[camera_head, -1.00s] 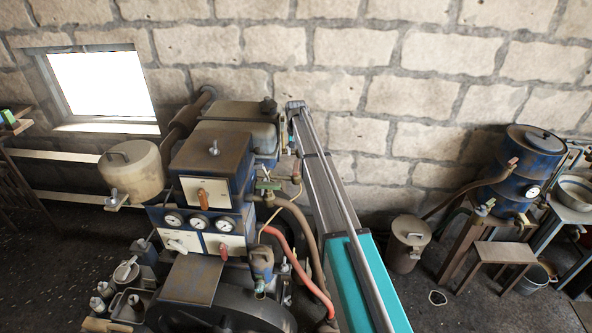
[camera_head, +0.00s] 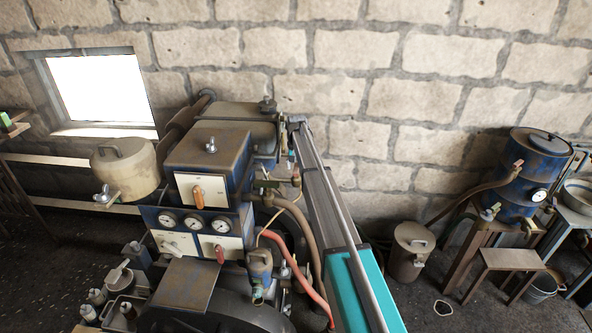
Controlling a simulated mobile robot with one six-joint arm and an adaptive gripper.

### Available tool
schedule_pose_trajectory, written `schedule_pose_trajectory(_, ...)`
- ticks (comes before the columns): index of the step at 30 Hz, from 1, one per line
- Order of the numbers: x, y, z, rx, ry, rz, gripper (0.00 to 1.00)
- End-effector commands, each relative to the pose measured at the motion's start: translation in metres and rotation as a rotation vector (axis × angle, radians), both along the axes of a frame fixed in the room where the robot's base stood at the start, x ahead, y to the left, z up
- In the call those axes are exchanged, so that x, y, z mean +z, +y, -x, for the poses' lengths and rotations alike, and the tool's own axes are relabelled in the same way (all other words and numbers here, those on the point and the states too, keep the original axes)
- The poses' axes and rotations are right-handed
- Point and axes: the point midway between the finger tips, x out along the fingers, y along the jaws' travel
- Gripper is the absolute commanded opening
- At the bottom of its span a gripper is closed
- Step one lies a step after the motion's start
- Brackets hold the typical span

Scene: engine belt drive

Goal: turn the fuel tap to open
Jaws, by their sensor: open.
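A blue and grey engine set (camera_head: 213,150) stands in the middle, with gauges and switches on its front. A small brass-green tap-like fitting (camera_head: 266,184) sits on its right side, by the hoses. A cream tank (camera_head: 125,170) with a top handle stands at the left, with a silver wing-shaped knob (camera_head: 104,195) at its lower front. I cannot tell for sure which fitting is the fuel tap, or its setting. My teal and silver arm part reaches up right of the engine. My gripper cannot be made out.
A blue drum (camera_head: 523,178) with a gauge and a tap (camera_head: 491,211) stands at the right. A lidded can (camera_head: 410,250) and a small stool (camera_head: 508,260) are on the floor. Several small cans stand at lower left. A red hose (camera_head: 300,272) hangs beside the engine.

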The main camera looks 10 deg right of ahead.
Motion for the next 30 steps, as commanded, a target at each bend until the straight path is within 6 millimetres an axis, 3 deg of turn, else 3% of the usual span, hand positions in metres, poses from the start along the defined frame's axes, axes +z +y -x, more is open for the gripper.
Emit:
schedule_pose_trajectory(11, -0.0015, -0.0002, 0.0001, 0.000, 0.000, 0.000, 0.66)
schedule_pose_trajectory(22, -0.0015, -0.0003, 0.0001, 0.000, 0.000, 0.000, 0.01)
schedule_pose_trajectory(30, -0.0016, -0.0003, 0.0000, 0.005, 0.000, 0.000, 0.00)
